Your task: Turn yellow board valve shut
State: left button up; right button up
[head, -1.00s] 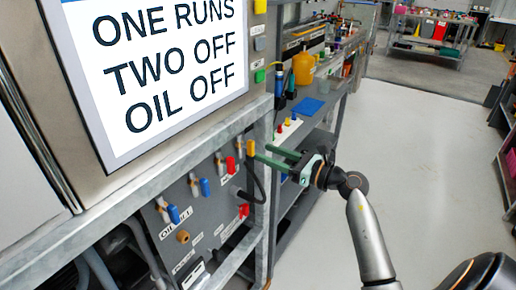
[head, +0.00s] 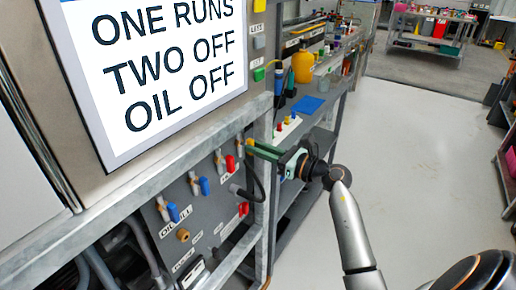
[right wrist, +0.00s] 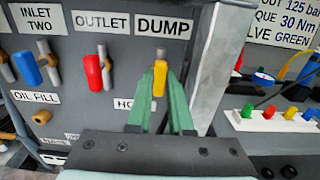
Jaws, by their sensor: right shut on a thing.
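The yellow board valve (right wrist: 160,78) is under the DUMP label on the grey valve board. In the right wrist view its handle points down, between my green fingertips. In the head view only a small bit of the yellow handle (head: 250,143) shows by the fingertips. My right gripper (right wrist: 163,88) is shut on this handle; it also shows in the head view (head: 256,148), reaching in from the right. My left gripper is not in view.
A red valve handle (right wrist: 93,72) under OUTLET and a blue one (right wrist: 27,68) under INLET TWO are to the left. A metal frame post (right wrist: 214,65) stands close on the right. A white block with coloured knobs (right wrist: 270,121) lies beyond it.

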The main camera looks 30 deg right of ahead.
grip_shut()
pick_arm(q)
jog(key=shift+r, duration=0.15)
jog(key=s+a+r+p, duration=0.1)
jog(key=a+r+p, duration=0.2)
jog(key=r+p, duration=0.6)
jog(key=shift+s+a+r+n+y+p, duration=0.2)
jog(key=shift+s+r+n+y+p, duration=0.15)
jog(key=shift+p, duration=1.9)
pick_arm(e)
jog(key=shift+d+f+m, duration=0.15)
jog(key=shift+m, duration=4.3)
jog(key=shift+d+f+m, duration=0.1)
jog(key=shift+f+m, duration=0.05)
jog(key=shift+m, duration=4.3)
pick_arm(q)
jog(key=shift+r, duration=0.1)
